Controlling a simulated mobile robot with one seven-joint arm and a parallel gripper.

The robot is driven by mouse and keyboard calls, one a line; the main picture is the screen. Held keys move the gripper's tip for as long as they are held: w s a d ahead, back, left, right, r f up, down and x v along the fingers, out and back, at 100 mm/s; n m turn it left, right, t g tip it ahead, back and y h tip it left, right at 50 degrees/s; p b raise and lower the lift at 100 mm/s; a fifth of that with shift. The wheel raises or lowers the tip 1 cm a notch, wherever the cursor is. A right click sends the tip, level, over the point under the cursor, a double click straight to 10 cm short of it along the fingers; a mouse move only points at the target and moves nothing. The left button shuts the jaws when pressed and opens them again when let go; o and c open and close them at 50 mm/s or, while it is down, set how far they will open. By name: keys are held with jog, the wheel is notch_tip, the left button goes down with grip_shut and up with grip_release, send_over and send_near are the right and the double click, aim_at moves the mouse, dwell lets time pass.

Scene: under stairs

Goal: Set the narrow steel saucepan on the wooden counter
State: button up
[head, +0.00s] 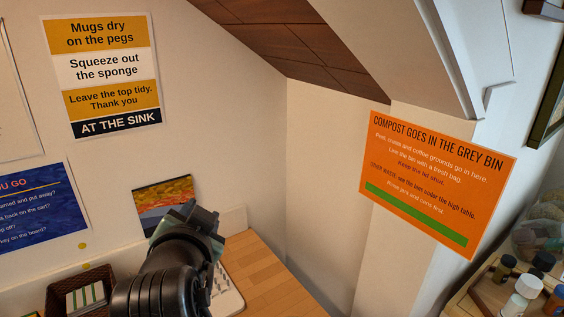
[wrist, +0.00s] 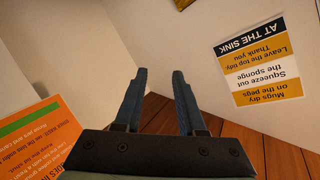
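No saucepan shows in either view. A light wooden counter (head: 262,275) is partly visible at the bottom middle of the head view, running into the corner; much of it is out of frame or behind my arm. My gripper (head: 200,215) is raised in front of the left wall, its fingers hard to make out there. In the wrist view my gripper (wrist: 159,72) shows two dark fingers standing apart with nothing between them. That view is upside down, facing walls and dark red-brown ceiling panels.
A dark basket (head: 60,300) with cards and a leaning colourful picture (head: 150,196) stand at left. A white object (head: 228,299) lies beside my arm. Several small jars (head: 527,288) and a clear bowl (head: 540,232) stand at right. A sloping ceiling (head: 290,40) hangs above.

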jog(key=s+d+r+n+t, duration=0.1)
jog(key=s+d+r+t, duration=0.15)
jog(key=r, duration=0.55)
jog(key=s+d+r+n+t, duration=0.2)
jog(key=d+r+t, duration=0.2)
jog(key=r, duration=0.5)
jog(key=s+d+r+n+t+h, duration=0.1)
jog(key=s+d+r+t, duration=0.2)
jog(key=s+r, duration=0.3)
jog(key=s+d+r+n+t+h, duration=0.1)
jog(key=s+d+r+t, duration=0.2)
jog(key=s+r, duration=0.3)
notch_tip(320, 180, up, 2)
jog(key=shift+s+d+r+n+t, duration=0.1)
jog(key=shift+s+d+n+t, duration=0.15)
jog(key=shift+s+n+t, duration=0.1)
